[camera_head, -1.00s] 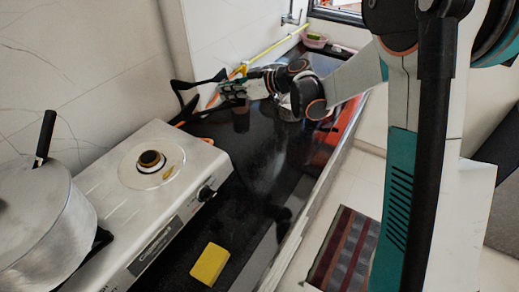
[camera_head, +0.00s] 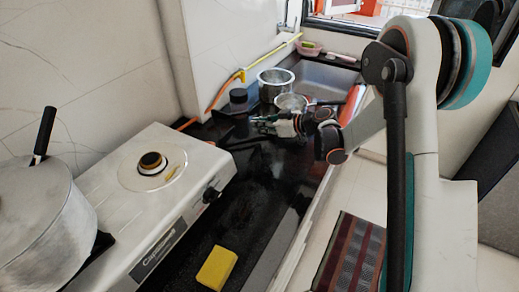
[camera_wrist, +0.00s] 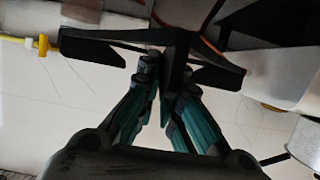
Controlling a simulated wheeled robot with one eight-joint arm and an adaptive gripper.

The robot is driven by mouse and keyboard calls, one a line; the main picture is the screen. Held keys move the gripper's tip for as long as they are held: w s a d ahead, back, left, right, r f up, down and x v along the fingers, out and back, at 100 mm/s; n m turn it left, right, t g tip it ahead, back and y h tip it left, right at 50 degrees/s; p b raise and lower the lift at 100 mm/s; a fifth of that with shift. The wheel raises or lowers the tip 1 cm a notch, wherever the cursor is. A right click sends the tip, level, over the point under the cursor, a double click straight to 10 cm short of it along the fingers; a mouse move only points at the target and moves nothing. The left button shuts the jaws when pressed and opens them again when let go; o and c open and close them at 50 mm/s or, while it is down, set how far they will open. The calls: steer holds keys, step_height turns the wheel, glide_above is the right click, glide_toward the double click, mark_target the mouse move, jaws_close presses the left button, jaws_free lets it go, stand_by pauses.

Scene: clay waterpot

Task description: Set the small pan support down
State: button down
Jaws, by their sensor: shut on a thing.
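The small pan support (camera_wrist: 178,62) is a black piece with spread arms, gripped in the wrist view. In the head view it is a dark shape (camera_head: 216,126) just beyond the stove's right end, hard to separate from the black counter. I cannot tell whether it touches the counter. My gripper (camera_head: 262,122) is low over the counter, coming in from the right. In the wrist view its fingers (camera_wrist: 165,88) are closed on the pan support's middle.
The silver stove (camera_head: 165,200) has a bare burner (camera_head: 152,163) and a large pot (camera_head: 42,215). A steel pot (camera_head: 275,84), a clear bowl (camera_head: 291,102) and a dark jar (camera_head: 239,99) stand behind my gripper. A yellow sponge (camera_head: 216,267) lies in front; the counter between is clear.

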step_height(320, 180, down, 9)
steer(key=b, duration=0.3)
stand_by(0.4)
steer(key=c, duration=1.8)
jaws_free()
steer(key=shift+o, duration=0.2)
